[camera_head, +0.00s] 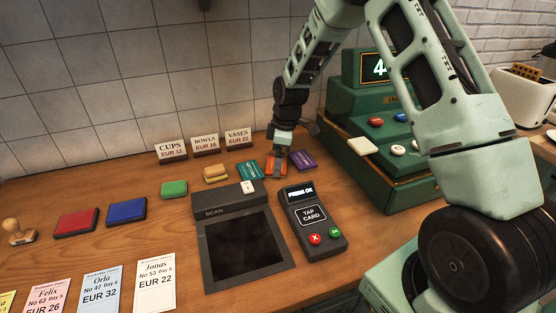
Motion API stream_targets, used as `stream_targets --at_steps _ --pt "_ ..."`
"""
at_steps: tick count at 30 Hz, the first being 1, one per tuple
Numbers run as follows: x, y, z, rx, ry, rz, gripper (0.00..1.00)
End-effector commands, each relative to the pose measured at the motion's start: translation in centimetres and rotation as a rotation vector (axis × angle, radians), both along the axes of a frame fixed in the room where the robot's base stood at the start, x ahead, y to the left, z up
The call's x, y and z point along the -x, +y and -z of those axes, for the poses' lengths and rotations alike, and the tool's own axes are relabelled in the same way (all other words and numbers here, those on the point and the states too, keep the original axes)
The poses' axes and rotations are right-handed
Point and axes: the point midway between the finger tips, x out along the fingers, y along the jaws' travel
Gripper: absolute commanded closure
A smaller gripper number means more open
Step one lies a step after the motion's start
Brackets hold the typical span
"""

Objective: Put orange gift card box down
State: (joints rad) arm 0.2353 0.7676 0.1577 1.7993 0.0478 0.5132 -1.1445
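The orange gift card box (270,168) is a small orange block at the back of the wooden counter, between a teal box (250,171) on its left and a purple box (303,160) on its right. My gripper (279,166) is at the orange box, reaching down from above. The fingers partly cover the box. They are too small here to tell whether they are shut on it, or whether the box touches the counter.
A black scanner (238,213) and a card terminal (314,221) lie in front. A green cash register (385,150) stands to the right. Price signs (205,144) stand behind. Ink pads (127,211), a stamp (17,233) and name cards (155,284) are to the left.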

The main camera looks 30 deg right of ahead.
Motion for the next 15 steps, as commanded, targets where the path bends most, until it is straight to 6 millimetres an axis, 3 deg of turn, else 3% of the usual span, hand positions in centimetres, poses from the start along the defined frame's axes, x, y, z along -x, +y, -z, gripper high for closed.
stream_targets --at_steps 9,15 --pt "0.5 -0.9 -6.5 0.002 -0.006 0.002 0.0" --pt "0.8 -1.2 -9.5 0.001 -0.003 0.0 0.0"
